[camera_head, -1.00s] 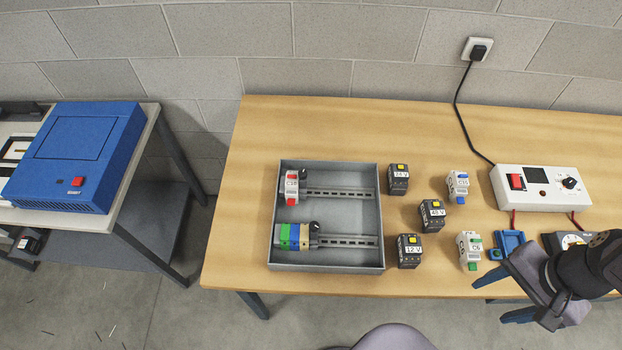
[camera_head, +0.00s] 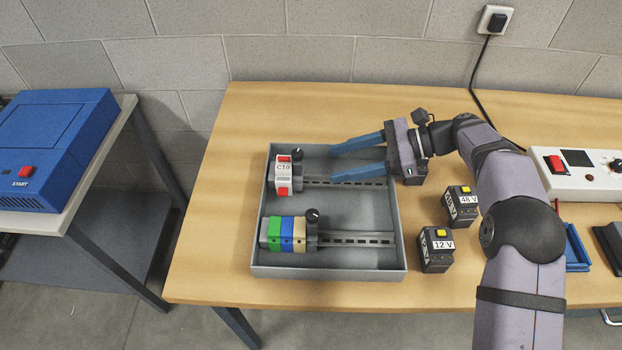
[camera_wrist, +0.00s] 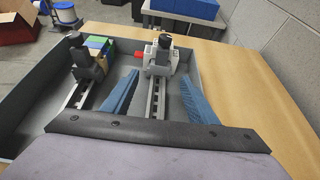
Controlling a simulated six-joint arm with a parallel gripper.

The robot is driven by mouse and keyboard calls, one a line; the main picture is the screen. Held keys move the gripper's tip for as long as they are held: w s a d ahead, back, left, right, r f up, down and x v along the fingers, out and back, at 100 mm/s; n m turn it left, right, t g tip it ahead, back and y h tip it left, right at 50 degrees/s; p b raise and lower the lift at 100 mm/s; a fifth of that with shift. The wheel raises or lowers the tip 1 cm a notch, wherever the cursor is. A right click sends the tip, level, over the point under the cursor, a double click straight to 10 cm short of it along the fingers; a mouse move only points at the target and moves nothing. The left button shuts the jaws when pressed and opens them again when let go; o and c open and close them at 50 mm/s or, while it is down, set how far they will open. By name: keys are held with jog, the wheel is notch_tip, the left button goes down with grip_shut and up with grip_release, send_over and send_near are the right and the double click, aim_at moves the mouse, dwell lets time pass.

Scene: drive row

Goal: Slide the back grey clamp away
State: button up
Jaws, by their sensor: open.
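The back grey clamp (camera_head: 298,168) sits on the back rail (camera_head: 345,182) of the grey tray, with a black knob on top. It stands at the right side of the white C10 module (camera_head: 282,176). In the wrist view the clamp (camera_wrist: 158,68) is ahead, at the far end of the rail. My gripper (camera_head: 333,164) is open and empty over the tray, its blue fingers pointing left toward the clamp, a short gap to its right. In the wrist view the fingers (camera_wrist: 156,75) are on either side of the rail.
The tray's walls (camera_head: 330,272) surround both rails. The 48 V (camera_head: 461,206) and 12 V (camera_head: 436,250) modules stand right of the tray. A power supply (camera_head: 590,182) is further right.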

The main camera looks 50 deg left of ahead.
aim_at(302, 170)
jog(key=shift+s+a+f, duration=0.1)
jog(key=shift+s+a, duration=0.35)
jog(key=shift+a, duration=0.1)
jog(key=shift+p+x, duration=0.75)
jog(key=shift+x, duration=2.75)
jog(key=shift+c, duration=0.7)
jog(key=shift+d, duration=0.1)
grip_shut()
jog(key=w+d, duration=0.3)
jog(key=shift+o, duration=0.7)
grip_release()
jog(key=shift+a, duration=0.1)
jog(key=shift+b+v, duration=0.6)
jog(key=shift+v, duration=3.05)
